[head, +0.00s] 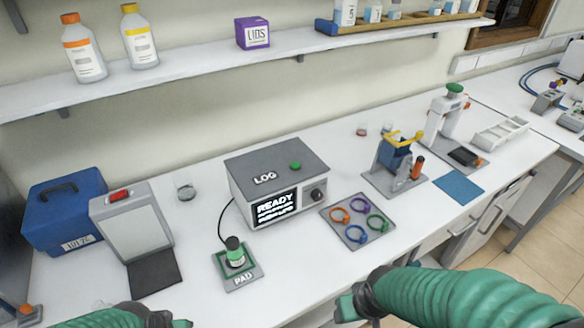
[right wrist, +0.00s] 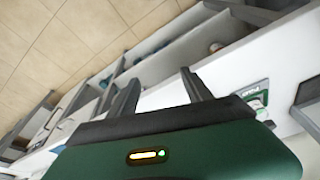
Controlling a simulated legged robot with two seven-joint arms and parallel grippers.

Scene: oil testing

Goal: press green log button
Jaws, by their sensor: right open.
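The green log button (head: 296,166) sits on top of a grey box with the word LOG, the log device (head: 262,158), whose dark screen reads READY. Nothing touches the button. My right gripper (head: 347,304) is at the bottom of the head view, in front of the counter and well short of the device. In the right wrist view its two fingers (right wrist: 160,92) are apart with nothing between them. My left gripper (head: 172,319) is only partly in the head view at the bottom edge; its jaws cannot be made out.
A pad with a green-capped bottle (head: 236,255) stands in front of the device, joined by a cable. A tray of coloured rings (head: 336,228) lies to its right. A blue case (head: 65,215) and a grey panel unit (head: 130,222) stand left. A shelf (head: 200,65) runs above.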

